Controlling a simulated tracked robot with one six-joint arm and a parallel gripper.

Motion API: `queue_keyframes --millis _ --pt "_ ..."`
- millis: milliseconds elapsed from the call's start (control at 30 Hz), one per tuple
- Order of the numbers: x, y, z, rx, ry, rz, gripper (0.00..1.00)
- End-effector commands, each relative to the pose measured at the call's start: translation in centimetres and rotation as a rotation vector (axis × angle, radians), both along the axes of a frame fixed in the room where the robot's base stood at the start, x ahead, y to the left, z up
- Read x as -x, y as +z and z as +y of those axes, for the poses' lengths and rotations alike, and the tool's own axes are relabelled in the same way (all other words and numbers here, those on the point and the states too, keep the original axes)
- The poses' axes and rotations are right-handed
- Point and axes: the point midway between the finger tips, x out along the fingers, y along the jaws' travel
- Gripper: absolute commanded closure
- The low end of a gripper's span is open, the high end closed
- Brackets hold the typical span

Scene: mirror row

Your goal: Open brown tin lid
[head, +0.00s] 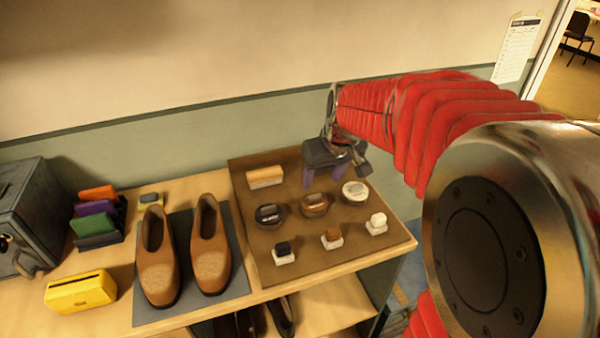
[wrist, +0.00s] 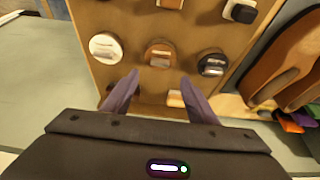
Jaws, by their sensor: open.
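The brown tin (head: 315,205) stands in the middle of a row of three round tins on the brown board. Its lid appears to be on, with a pale bar or label across the top. In the wrist view the brown tin (wrist: 160,53) lies beyond the fingertips, about midway between them. My gripper (head: 334,180) is open and empty, above the back of the board behind the brown tin. Its two purple fingers also show in the wrist view (wrist: 160,85), apart and not touching any tin.
A black tin (head: 269,215) and a white tin (head: 355,192) flank the brown one. Small blocks (head: 332,239) stand in front, and a brush (head: 265,177) lies at the back left of the brown board (head: 345,262). Brown shoes (head: 210,245) stand on a grey mat to the left.

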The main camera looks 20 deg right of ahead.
Motion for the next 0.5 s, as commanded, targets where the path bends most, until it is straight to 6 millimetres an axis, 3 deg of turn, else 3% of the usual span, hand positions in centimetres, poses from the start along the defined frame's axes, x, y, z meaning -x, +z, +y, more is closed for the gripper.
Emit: queue_keyframes --millis 500 --pt "-2.8 -7.1 0.0 -0.001 -0.001 0.002 0.47"
